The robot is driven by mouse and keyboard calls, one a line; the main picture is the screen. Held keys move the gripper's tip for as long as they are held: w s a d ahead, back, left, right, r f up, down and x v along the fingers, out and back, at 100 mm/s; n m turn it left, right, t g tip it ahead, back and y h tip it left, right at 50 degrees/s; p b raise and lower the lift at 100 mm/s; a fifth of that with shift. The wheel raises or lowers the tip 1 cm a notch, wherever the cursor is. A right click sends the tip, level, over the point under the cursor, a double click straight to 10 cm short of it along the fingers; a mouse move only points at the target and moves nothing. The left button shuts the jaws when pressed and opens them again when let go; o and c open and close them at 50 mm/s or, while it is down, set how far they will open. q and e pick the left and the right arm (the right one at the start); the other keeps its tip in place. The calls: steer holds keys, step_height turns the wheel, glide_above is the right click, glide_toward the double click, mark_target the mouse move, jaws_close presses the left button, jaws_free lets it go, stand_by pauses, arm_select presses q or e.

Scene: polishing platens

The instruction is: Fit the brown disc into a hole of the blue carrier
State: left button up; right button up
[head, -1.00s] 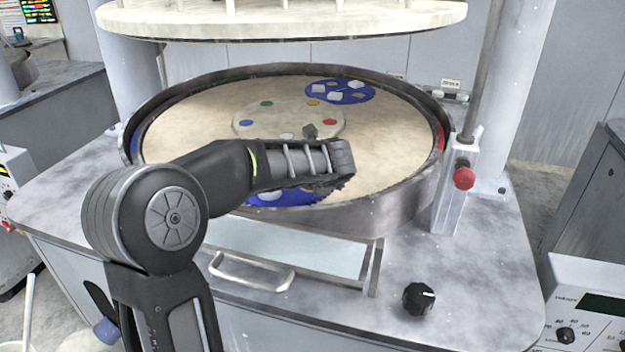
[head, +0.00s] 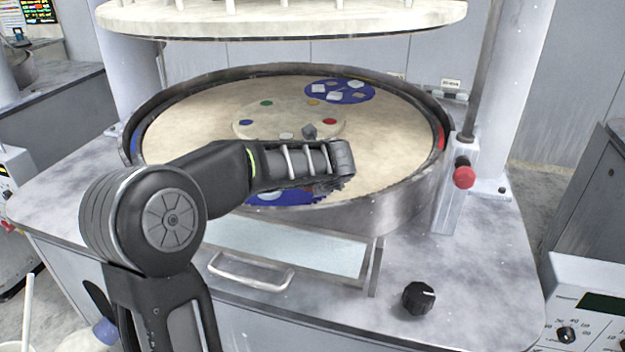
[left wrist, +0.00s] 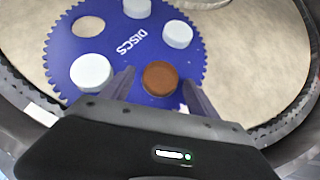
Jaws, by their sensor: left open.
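The blue carrier (left wrist: 120,60) is a toothed plate lettered DISCS, on the tan pad. In the head view its near part (head: 290,198) shows below my left arm. The brown disc (left wrist: 160,78) is at the carrier's near edge, between the two fingers of my left gripper (left wrist: 152,88). The fingers stand apart on either side of it, open. I cannot tell whether the disc is fully down in a hole. An empty hole (left wrist: 88,27) shows tan pad at the upper left. My left gripper's tips are mostly hidden in the head view. My right gripper is not in view.
Three white discs (left wrist: 91,72) (left wrist: 178,34) (left wrist: 137,8) sit in the carrier. The platen's raised metal rim (head: 400,205) is close to my left gripper. Another blue carrier (head: 345,98) lies at the back, and a pale round plate (head: 250,122) lies mid-platen. A large upper plate (head: 280,20) hangs above.

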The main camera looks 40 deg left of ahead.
arm_select(q)
steer(key=v, duration=0.7)
steer(key=shift+d+r+b, duration=0.2)
steer(key=shift+b, duration=0.2)
